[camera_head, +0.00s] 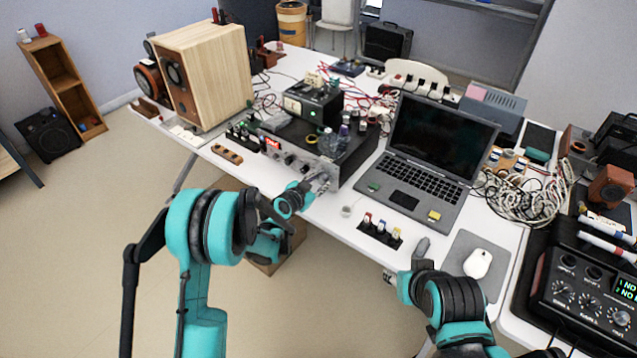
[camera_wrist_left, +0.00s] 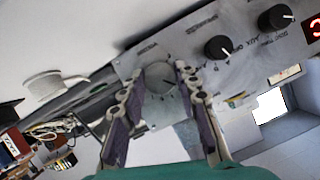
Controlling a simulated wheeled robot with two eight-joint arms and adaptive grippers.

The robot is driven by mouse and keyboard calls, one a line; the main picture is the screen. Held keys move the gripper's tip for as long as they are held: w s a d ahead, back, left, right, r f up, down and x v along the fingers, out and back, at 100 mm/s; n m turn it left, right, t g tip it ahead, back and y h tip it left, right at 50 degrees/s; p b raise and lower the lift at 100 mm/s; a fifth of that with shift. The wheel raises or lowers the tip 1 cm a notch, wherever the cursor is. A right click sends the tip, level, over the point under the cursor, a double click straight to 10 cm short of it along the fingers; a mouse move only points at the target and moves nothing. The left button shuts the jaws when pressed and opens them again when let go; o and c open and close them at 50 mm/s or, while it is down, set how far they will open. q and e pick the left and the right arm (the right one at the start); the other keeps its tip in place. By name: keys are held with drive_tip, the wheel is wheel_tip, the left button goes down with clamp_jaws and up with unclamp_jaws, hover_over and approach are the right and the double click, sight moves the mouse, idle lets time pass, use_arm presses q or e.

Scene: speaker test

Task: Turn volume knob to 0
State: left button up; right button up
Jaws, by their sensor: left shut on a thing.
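The amplifier (camera_head: 354,158) has a silver front panel with a red lit display, on the table's front edge. In the left wrist view, its panel (camera_wrist_left: 190,42) carries a large silver volume knob (camera_wrist_left: 159,76) with a pointer line. My left gripper (camera_head: 322,182) is at the right end of the panel. In the wrist view, the fingers of my left gripper (camera_wrist_left: 160,72) sit on either side of the silver knob, shut on it. In the head view the gripper hides the knob. My right gripper (camera_head: 421,249) is low in front of the table; its fingers cannot be made out clearly.
Two black knobs (camera_wrist_left: 217,48) sit beside the silver knob on the panel. A laptop (camera_head: 430,155) stands right of the amplifier. A small switch block (camera_head: 380,230) and a mouse (camera_head: 478,263) lie near the front edge. A wooden speaker (camera_head: 220,72) stands at the left.

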use_arm(q)
drive_tip(key=n+g+h, duration=0.1)
drive_tip(key=n+h, duration=0.1)
drive_tip(key=n, duration=0.1)
drive_tip(key=shift+w+a, duration=0.1)
drive_tip(key=shift+a, duration=0.05)
drive_tip(key=n+g+h, duration=0.1)
drive_tip(key=n+h, duration=0.1)
drive_tip(key=n, duration=0.1)
drive_tip(key=n+h, duration=0.1)
drive_tip(key=n, duration=0.2)
drive_tip(key=shift+w+a+f+n+g+h, duration=0.1)
drive_tip(key=shift+n+g+h, duration=0.2)
drive_tip(key=shift+g+h, duration=0.1)
drive_tip(key=n+h, duration=0.1)
drive_tip(key=n, duration=0.2)
drive_tip(key=shift+h, duration=0.4)
drive_tip(key=shift+n, duration=0.3)
drive_tip(key=o, duration=1.2)
drive_tip(key=shift+c, duration=0.2)
